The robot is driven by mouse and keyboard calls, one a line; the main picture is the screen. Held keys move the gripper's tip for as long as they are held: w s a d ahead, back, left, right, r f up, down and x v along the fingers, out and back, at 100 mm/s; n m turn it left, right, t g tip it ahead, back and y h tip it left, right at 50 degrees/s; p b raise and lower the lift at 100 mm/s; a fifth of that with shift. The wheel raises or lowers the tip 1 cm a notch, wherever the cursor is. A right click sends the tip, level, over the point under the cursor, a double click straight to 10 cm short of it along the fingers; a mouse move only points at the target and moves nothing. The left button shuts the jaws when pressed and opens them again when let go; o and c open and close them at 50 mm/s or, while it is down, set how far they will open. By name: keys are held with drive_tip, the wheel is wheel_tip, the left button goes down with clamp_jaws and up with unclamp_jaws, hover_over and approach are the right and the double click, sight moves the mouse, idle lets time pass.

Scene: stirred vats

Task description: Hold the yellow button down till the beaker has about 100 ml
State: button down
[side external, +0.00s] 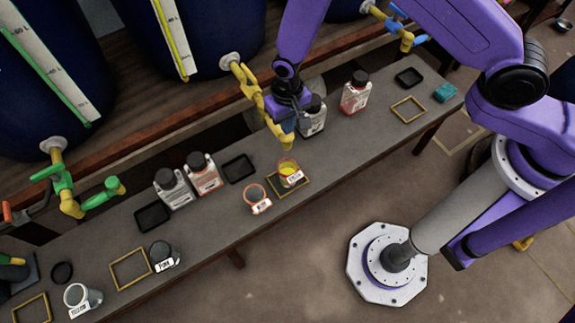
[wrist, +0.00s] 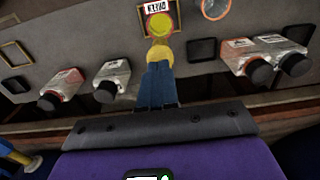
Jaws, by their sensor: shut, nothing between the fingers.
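A clear beaker (side external: 290,172) with yellow liquid and a white label stands inside a yellow square frame (side external: 273,195) on the bench. It also shows at the top of the wrist view (wrist: 160,24). Its level marks are too small to read. A yellow tap (side external: 248,84) comes from the blue vat behind, its spout end just above the beaker. My gripper (side external: 287,125) is at this tap. In the wrist view its blue fingers (wrist: 158,64) are together, with tips at a rounded yellow part (wrist: 160,53), apparently touching it. Whether that part is pressed down cannot be told.
Another small beaker (side external: 256,198) stands left of the frame. Dark-capped bottles (side external: 204,175) and black trays (side external: 239,168) line the bench's back. A green tap (side external: 67,190) is at far left. The bench front, right of the beaker, is clear.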

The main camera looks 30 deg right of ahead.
drive_tip(key=shift+f, duration=0.15)
drive_tip(key=shift+f, duration=1.15)
drive_tip(key=shift+r, duration=0.1)
idle(0.3)
wheel_tip(320, 180, up, 8)
idle(0.4)
idle(1.2)
